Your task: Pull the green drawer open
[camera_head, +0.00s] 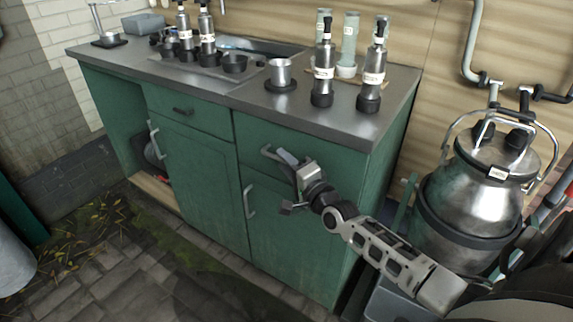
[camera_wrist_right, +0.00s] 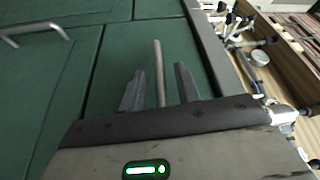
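The green drawer (camera_head: 248,131) is at the top right of the green cabinet, under the worktop, and its front looks flush with the cabinet. Its metal bar handle (camera_head: 267,151) is partly hidden by my right gripper (camera_head: 288,160). In the right wrist view the handle (camera_wrist_right: 158,62) stands between the two dark fingers of my right gripper (camera_wrist_right: 160,88). A gap shows on each side of the handle, so the fingers are apart and not clamped on it. My left gripper is not in view.
A second drawer (camera_head: 185,108) is to the left, and cabinet doors with bar handles (camera_head: 249,202) are below. Bottles (camera_head: 323,75) and cups stand on the worktop (camera_head: 240,97). A metal churn (camera_head: 480,190) stands right of the cabinet, near my right arm. The paved floor in front is clear.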

